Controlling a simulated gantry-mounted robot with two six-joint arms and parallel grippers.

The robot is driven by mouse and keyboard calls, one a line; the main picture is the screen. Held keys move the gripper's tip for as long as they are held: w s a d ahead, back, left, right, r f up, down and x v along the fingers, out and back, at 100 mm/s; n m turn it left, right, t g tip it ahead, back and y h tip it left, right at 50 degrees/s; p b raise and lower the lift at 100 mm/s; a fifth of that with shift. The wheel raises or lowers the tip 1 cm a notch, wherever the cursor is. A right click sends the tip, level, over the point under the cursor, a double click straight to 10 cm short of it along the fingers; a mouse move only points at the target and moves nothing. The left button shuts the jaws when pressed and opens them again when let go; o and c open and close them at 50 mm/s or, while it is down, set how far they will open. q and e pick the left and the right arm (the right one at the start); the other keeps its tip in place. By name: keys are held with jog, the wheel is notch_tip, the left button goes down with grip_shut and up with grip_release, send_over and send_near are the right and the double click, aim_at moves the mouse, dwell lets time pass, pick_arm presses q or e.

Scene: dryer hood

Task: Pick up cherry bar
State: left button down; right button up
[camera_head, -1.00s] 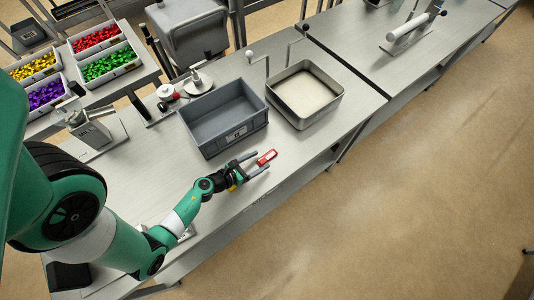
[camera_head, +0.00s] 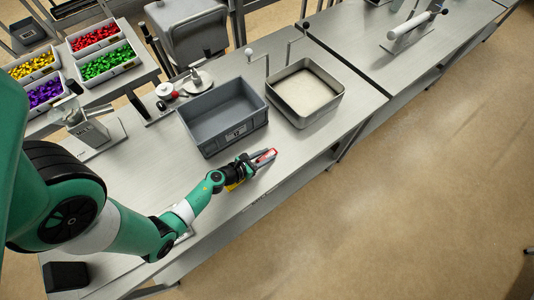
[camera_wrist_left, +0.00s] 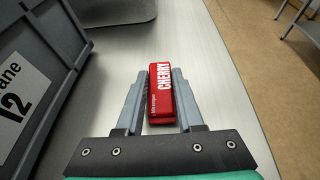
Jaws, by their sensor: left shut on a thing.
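The cherry bar (camera_wrist_left: 161,92) is a red block with white "CHERRY" lettering. In the left wrist view it sits between the two grey fingers of my left gripper (camera_wrist_left: 158,95), which are closed on its sides. In the head view the bar (camera_head: 266,155) shows as a small red piece between the fingertips of my left gripper (camera_head: 262,158), low over the steel table near its front edge. I cannot tell whether the bar touches the table. My right gripper is not in view.
An empty grey crate (camera_head: 203,137) stands just behind my left gripper; its wall (camera_wrist_left: 62,60) is close on the left in the wrist view. A steel pan (camera_head: 337,97) with pale contents stands to the right of the crate. Bins of coloured pieces (camera_head: 133,66) stand at the back left.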

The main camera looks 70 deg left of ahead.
aim_at(266, 157)
pick_arm(q)
notch_tip(266, 157, up, 10)
jog(key=p, duration=0.8)
